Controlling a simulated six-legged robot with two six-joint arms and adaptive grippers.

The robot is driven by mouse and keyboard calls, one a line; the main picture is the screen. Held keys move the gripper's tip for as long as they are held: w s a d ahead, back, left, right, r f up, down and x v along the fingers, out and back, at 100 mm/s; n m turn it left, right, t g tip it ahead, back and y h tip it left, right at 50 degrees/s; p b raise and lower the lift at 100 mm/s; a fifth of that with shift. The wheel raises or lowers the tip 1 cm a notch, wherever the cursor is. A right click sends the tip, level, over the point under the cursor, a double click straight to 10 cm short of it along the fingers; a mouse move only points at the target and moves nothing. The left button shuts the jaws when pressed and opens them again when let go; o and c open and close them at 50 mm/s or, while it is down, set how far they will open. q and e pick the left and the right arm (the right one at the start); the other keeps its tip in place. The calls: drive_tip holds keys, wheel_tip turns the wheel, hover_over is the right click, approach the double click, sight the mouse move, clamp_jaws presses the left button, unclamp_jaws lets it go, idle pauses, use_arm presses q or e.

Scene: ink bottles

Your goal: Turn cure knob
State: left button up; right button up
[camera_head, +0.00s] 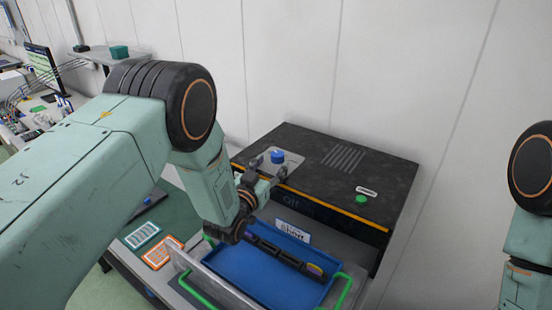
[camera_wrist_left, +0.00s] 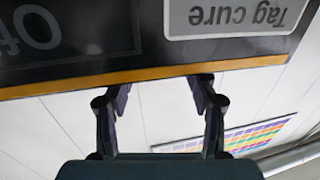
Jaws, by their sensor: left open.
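The blue knob (camera_head: 277,157) stands on a grey plate on top of the black machine (camera_head: 325,178). My left gripper (camera_head: 267,170) is at the machine's front edge, close in front of the knob in the head view. Whether it touches anything there I cannot tell. In the left wrist view my left gripper (camera_wrist_left: 161,84) has its two fingers apart with nothing between them. Above the fingertips that view shows the machine's orange-edged dark face (camera_wrist_left: 120,62), with an upside-down "Tag cure" label (camera_wrist_left: 225,15) and "Off" lettering. The knob is not in that view. My right gripper is out of view.
A blue tray (camera_head: 250,278) with green handles stands below the machine's front, with a dark bar across it. A green button (camera_head: 361,199) is on the machine's right top. Orange (camera_head: 161,252) and green-edged cards lie at left. A white wall stands behind.

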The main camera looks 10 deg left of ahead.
sight(275, 159)
use_arm(q)
drive_tip(key=shift+w+d, duration=0.2)
drive_tip(key=shift+w, duration=0.85)
drive_tip(key=shift+w+d+r, duration=0.1)
drive_tip(key=shift+w+r, duration=0.05)
drive_tip(key=shift+w, duration=0.5)
drive_tip(key=shift+s, duration=0.15)
drive_tip(key=c, duration=1.2)
